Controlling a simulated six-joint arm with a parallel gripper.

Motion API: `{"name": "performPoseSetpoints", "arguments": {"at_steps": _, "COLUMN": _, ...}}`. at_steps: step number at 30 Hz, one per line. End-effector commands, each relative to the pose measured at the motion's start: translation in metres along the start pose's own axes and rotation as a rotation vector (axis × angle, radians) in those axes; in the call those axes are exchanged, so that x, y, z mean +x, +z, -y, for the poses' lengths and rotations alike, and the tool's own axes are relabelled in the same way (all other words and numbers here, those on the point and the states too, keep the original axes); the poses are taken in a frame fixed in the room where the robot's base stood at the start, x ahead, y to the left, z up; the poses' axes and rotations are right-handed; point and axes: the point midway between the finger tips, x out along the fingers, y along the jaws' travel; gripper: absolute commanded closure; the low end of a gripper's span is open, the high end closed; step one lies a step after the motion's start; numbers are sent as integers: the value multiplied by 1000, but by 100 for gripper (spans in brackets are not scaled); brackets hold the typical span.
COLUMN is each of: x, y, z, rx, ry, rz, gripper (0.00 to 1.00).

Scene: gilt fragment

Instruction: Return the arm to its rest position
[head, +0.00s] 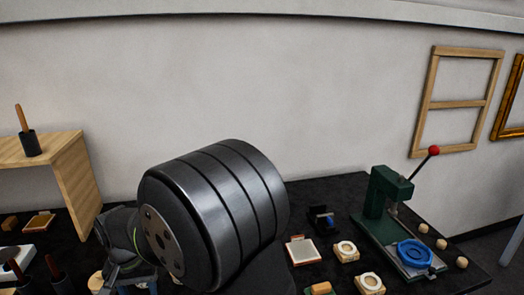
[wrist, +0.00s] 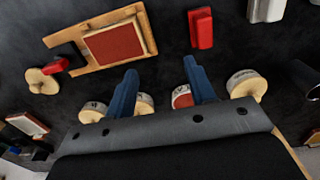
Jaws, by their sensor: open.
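My gripper (wrist: 160,65) shows in the wrist view with its two blue fingers spread apart and nothing between them. It is over the dark tabletop, with round wooden pieces with pale labelled faces (wrist: 243,84) beside and partly behind the fingers. A wooden tray with a red pad (wrist: 148,28) lies beyond the left finger, and a red block (wrist: 201,28) beyond the right one. In the head view a large dark link of my arm fills the lower middle. Part of my gripper's grey linkage shows to its left; the fingertips are not clear there.
A green press with a red-knobbed lever (head: 385,195) and a blue ring (head: 414,253) stands at the right. A wooden shelf (head: 78,180) stands at the left, holding a dark cup (head: 29,144). Small blocks with rings (head: 345,251) lie between arm and press.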

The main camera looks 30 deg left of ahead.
Motion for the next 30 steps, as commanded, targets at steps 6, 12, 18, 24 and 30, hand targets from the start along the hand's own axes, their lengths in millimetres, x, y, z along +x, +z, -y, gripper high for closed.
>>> {"name": "performPoseSetpoints", "arguments": {"at_steps": 6, "x": -24, "y": -7, "z": -39, "rx": 4, "ry": -1, "rz": -2, "gripper": 50}}
{"name": "performPoseSetpoints", "arguments": {"at_steps": 12, "x": -29, "y": -23, "z": -72, "rx": 43, "ry": 0, "rz": 0, "gripper": 50}}
{"name": "performPoseSetpoints", "arguments": {"at_steps": 18, "x": -27, "y": -44, "z": -106, "rx": 110, "ry": 0, "rz": 0, "gripper": 50}}
{"name": "performPoseSetpoints", "arguments": {"at_steps": 24, "x": -24, "y": -62, "z": -142, "rx": 175, "ry": 0, "rz": 0, "gripper": 50}}
{"name": "performPoseSetpoints", "arguments": {"at_steps": 30, "x": -22, "y": -78, "z": -179, "rx": 240, "ry": 0, "rz": 0, "gripper": 50}}
